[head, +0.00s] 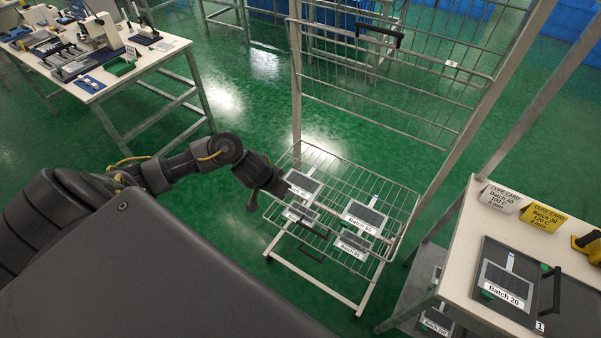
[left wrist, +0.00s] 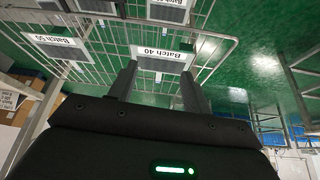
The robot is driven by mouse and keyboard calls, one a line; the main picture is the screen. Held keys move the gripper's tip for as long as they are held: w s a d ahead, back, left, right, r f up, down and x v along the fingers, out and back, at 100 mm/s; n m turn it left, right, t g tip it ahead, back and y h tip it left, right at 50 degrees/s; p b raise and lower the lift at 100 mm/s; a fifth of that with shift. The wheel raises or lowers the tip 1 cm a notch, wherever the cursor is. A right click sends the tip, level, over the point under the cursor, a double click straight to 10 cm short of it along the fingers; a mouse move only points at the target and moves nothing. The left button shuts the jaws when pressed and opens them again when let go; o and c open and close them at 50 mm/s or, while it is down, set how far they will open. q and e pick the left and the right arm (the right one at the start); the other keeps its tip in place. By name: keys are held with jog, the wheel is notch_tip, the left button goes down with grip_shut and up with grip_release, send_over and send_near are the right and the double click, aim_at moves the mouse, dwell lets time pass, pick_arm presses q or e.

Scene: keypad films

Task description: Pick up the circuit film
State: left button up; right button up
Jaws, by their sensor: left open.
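Several circuit films, dark panels with white label strips, lie on the wire rack (head: 330,165). The film labelled Batch 40 (head: 303,185) is at the rack's left, and the Batch 50 film (head: 364,217) is to its right. Two smaller-looking films (head: 352,241) show lower down, one label too small to read. My left gripper (head: 272,188) is at the rack's left edge beside the Batch 40 film. In the left wrist view my left gripper (left wrist: 156,80) is open, with the Batch 40 film (left wrist: 160,60) ahead between its fingers. No film is between the jaws. My right gripper is out of view.
The rack's raised wire panel (head: 400,75) stands behind the films. At right, a bench (head: 460,255) holds a dark plate with the Batch 20 film (head: 505,285), a white cure card (head: 500,198) and a yellow cure card (head: 543,217). A worktable (head: 150,65) with equipment is at upper left.

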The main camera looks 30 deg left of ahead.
pick_arm(q)
jog(key=shift+n+g+y, duration=0.3)
jog(key=shift+n+g, duration=0.2)
jog(key=shift+n, duration=0.1)
jog(key=a+f, duration=0.1)
jog(key=w+a+f+b, duration=0.1)
jog(key=a, duration=0.1)
jog(key=w+a+f, duration=0.1)
jog(key=shift+a+f+b, duration=0.25)
jog(key=shift+f+b, duration=0.1)
jog(key=shift+b+x, duration=0.45)
jog(key=shift+x, duration=2.1)
jog(key=shift+w+f, duration=0.25)
jog(key=shift+f, duration=0.15)
jog(key=c, duration=0.9)
jog(key=shift+c, duration=0.8)
